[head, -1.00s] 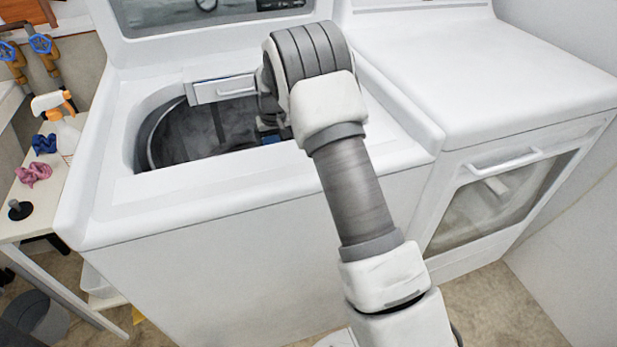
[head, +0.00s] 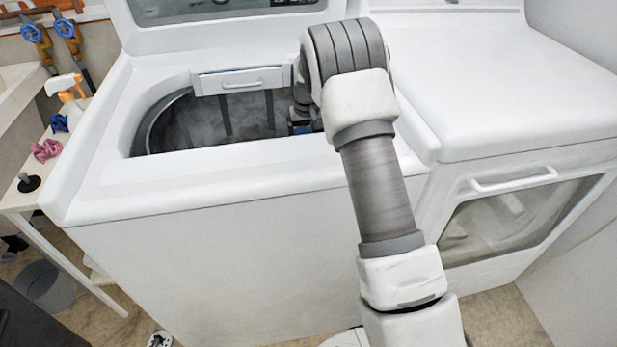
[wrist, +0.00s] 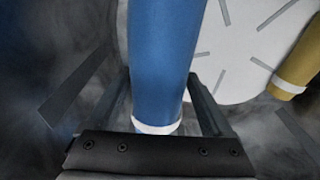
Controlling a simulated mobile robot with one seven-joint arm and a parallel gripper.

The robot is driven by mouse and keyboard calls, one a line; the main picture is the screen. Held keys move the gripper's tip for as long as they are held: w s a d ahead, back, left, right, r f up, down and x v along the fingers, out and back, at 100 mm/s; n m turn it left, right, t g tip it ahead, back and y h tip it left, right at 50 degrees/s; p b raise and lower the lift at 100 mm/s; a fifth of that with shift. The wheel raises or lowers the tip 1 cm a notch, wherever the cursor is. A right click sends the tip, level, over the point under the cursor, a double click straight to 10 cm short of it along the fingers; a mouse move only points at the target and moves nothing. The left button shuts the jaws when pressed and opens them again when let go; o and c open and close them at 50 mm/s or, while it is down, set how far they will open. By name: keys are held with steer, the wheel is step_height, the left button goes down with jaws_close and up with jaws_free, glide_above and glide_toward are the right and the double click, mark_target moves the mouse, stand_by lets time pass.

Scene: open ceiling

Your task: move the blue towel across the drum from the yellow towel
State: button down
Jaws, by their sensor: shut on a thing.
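The blue towel (wrist: 165,45) is rolled, with a white band near its lower end in the wrist view. My gripper (wrist: 160,95) is shut on it, with a finger on either side. The yellow towel (wrist: 292,70) shows at the right edge of the wrist view, also with a white band, apart from the blue one. Both are seen against the drum's pale round centre plate. In the head view my arm reaches into the washer drum (head: 205,122). A small blue patch shows beside my wrist; my fingers and the yellow towel are hidden there.
The open washer (head: 210,220) has a raised lid and a panel (head: 240,80) over the back of its opening. A closed dryer (head: 480,80) stands to the right. A side table (head: 22,195) with a spray bottle (head: 72,100) and pink cloth (head: 46,150) is left.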

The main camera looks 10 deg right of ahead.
step_height(320, 180, down, 10)
steer(key=b, duration=0.3)
stand_by(0.3)
steer(key=shift+f, duration=0.15)
jaws_free()
